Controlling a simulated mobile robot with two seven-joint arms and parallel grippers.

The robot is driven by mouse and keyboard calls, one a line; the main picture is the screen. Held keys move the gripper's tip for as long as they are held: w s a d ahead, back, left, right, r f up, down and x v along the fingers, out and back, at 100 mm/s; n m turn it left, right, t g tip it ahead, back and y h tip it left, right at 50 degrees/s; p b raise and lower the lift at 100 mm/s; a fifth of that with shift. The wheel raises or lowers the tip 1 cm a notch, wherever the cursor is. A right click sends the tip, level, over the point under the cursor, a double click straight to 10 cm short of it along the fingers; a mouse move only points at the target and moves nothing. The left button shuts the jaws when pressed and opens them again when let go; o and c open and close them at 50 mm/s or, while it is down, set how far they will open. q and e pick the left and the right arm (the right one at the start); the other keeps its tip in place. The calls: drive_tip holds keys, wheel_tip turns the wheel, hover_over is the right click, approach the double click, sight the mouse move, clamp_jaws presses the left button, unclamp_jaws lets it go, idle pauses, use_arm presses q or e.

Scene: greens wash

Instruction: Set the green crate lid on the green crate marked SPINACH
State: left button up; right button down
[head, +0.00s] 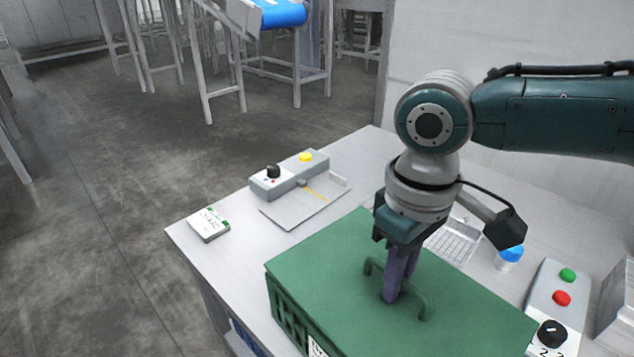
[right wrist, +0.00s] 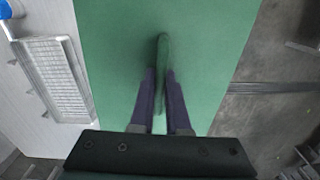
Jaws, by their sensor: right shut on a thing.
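The green crate lid (head: 335,258) lies flat over the top of the green crate (head: 289,318) on the table, with no clear gap showing between them in the head view. A white label shows in part at the crate's front, but its text cannot be read. My right gripper (head: 391,297) is shut on the lid's arched handle (head: 423,300) from above. In the right wrist view the two fingers (right wrist: 160,103) pinch the handle (right wrist: 162,65), with the lid (right wrist: 205,50) spread below. My left gripper is out of view.
The pale table (head: 240,258) holds a grey device with a plate (head: 289,205), a small white-and-green box (head: 208,225), a wire basket (head: 452,245), a blue-capped jar (head: 509,257) and a control box (head: 558,306). Free table surface lies left of the crate.

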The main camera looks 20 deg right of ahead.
drive_tip(key=shift+f, duration=0.1)
idle(0.3)
drive_tip(key=shift+f+b, duration=0.3)
drive_tip(key=shift+f, duration=0.25)
idle(0.4)
drive_tip(key=c, duration=0.8)
unclamp_jaws()
